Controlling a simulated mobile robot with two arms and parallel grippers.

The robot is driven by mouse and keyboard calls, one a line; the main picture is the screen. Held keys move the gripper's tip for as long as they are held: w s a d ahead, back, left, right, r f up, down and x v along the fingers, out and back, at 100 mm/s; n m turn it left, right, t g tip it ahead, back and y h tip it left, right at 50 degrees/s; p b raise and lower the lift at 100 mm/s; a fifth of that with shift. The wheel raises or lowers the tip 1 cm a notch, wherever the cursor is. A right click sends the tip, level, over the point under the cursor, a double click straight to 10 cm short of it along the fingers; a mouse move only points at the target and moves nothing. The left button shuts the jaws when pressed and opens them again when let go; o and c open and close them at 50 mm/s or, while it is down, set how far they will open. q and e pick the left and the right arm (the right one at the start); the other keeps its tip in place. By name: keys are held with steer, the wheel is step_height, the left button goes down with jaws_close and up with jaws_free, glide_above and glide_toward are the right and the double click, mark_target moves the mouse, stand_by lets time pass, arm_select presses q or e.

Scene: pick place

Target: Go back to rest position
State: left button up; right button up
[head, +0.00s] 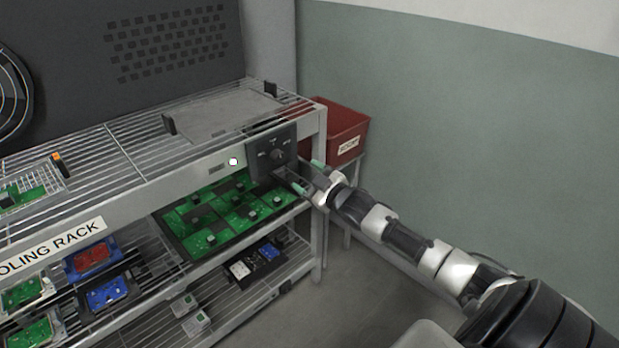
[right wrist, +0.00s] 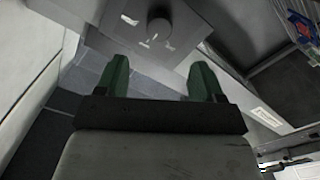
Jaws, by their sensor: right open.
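My right gripper (head: 302,177) is stretched out to the front corner of the cooling rack (head: 160,185). In the right wrist view its two green fingertips (right wrist: 158,80) are apart with nothing between them. Just beyond them is a dark control box (head: 270,155) with a round knob (head: 278,155). The knob also shows in the right wrist view (right wrist: 159,30), above the gap between the fingers. I cannot tell whether the fingers touch the box. My left gripper is not in view.
A red bin (head: 340,130) stands behind the rack's right end, close to my right arm. Green circuit boards (head: 220,212) lie on the shelf below the box. A grey-green wall (head: 480,130) runs along the right. Bare floor (head: 350,300) shows right of the rack.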

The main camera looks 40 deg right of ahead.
steer(key=shift+s, duration=0.15)
stand_by(0.4)
steer(key=s+a+f+m+g+h+p, duration=0.1)
steer(key=s+f+g+p, duration=0.15)
steer(key=s+f, duration=0.55)
steer(key=s+a+f+m+g+h+p, duration=0.1)
steer(key=s+a+f+m+g, duration=0.2)
steer(key=f, duration=1)
steer(key=s+f+g+h+p, duration=0.1)
steer(key=s+f+g+p, duration=0.15)
steer(key=s+f, duration=0.6)
steer(key=s+a+f+g+p, duration=0.1)
steer(key=s+a+f+g, duration=0.2)
steer(key=s, duration=0.7)
steer(key=s+a+f+g+y+p, duration=0.1)
steer(key=s+a+f+g, duration=0.2)
steer(key=s+a+f, duration=0.4)
steer(key=s+a+f+g+p, duration=0.1)
steer(key=s+a+f+g, duration=0.2)
steer(key=s, duration=1.1)
steer(key=a+f, duration=0.2)
steer(key=a, duration=0.1)
steer(key=shift+s, duration=0.2)
